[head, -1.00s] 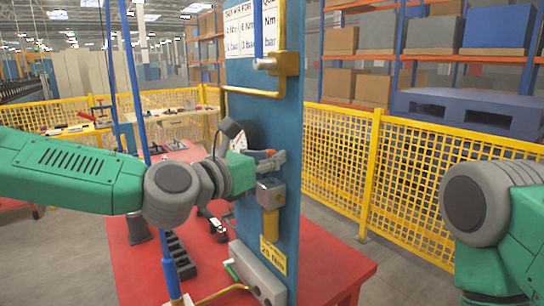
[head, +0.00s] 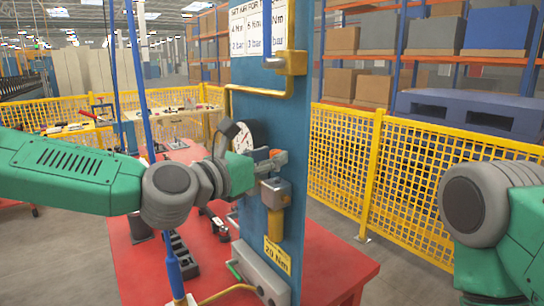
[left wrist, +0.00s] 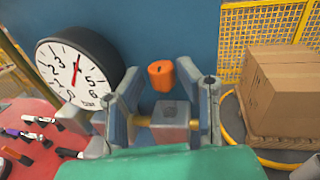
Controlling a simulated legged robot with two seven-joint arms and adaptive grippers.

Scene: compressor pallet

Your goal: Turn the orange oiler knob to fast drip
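The orange oiler knob (left wrist: 161,75) shows in the left wrist view against the blue panel, between the tips of my left gripper (left wrist: 160,88). The fingers are apart on either side of it, and I see no clear contact. In the head view the knob (head: 275,153) is a small orange patch, partly hidden by my left gripper (head: 272,163). The oiler's grey body (head: 275,192) sits just below, with a yellow bowl (head: 275,223) under it. My right arm is at the right edge of the head view, and its gripper is out of the picture.
A round gauge (left wrist: 75,68) is beside the left finger. A yellow pipe (head: 262,92) runs above on the blue panel (head: 262,120). The red table (head: 330,262) is below. A yellow mesh fence (head: 410,175) stands behind, and a cardboard box (left wrist: 282,90) is at the right.

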